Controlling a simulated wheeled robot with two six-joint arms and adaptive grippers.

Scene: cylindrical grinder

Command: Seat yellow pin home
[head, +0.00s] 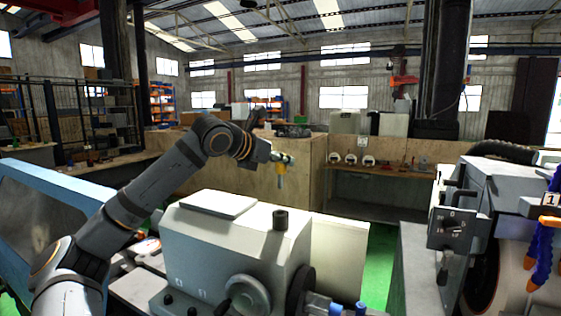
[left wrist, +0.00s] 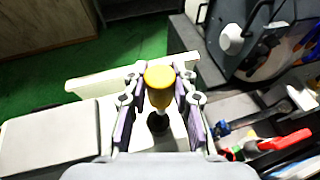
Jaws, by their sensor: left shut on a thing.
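The yellow pin (head: 281,181) hangs upright below my left gripper (head: 284,160) in the head view. In the left wrist view the pin's round yellow head (left wrist: 160,76) sits between the two fingers of the left gripper (left wrist: 159,85), which is shut on it. A pale thinner shank shows below the head. A short dark round collar (head: 280,219) stands on top of the white machine housing. In the head view it appears below the pin, with a visible gap. In the left wrist view the shank's lower end overlaps the dark collar (left wrist: 158,123). My right gripper is not in view.
The white housing (head: 228,240) has a raised flat cover (head: 218,204) and a handwheel (head: 247,295) in front. A wooden bench (head: 375,182) is behind. Air around the pin is clear.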

